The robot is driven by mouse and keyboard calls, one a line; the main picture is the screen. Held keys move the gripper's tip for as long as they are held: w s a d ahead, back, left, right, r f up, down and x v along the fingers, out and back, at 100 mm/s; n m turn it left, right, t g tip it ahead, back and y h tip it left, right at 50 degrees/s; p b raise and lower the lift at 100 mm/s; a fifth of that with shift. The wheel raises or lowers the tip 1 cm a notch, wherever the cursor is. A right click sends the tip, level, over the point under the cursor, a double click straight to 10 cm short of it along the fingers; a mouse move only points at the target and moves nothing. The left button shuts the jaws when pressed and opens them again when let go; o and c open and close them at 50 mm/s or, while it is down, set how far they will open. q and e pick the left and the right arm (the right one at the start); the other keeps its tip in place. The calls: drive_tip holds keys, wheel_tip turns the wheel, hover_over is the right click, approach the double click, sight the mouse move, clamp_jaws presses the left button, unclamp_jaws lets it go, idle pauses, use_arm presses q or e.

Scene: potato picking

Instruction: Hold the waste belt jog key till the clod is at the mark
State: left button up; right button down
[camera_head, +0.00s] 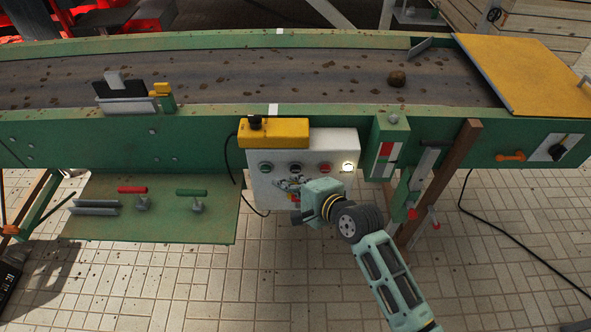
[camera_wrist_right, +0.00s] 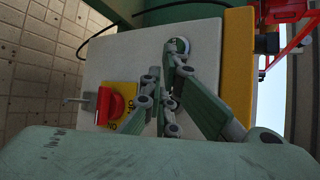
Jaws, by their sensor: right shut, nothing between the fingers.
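The clod (camera_head: 397,79), a brown lump, lies on the dark waste belt (camera_head: 220,75), right of the white marks on the near rail (camera_head: 273,110) and far rail (camera_head: 280,31). The white control box (camera_head: 320,142) has a row of round keys and a glowing lamp-like key (camera_head: 348,167) at its right end. My right gripper (camera_head: 283,184) is shut and empty in front of the box, just below the keys. In the wrist view its fingers (camera_wrist_right: 164,76) are close to a ringed round key (camera_wrist_right: 179,46); I cannot tell whether they touch it. My left gripper is not in view.
A yellow housing (camera_head: 280,133) sits above the box. A red knob on a yellow plate (camera_wrist_right: 112,103) is beside the fingers. A green shelf (camera_head: 150,220) with red and green handles is at left. A yellow cover (camera_head: 530,72) closes the belt's right end.

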drive_tip(key=shift+w, duration=0.45)
drive_tip(key=shift+w, duration=0.4)
idle(0.6)
drive_tip(key=shift+p, duration=0.3)
idle(2.7)
drive_tip(key=shift+s+p, duration=0.7)
drive_tip(key=shift+s, duration=0.2)
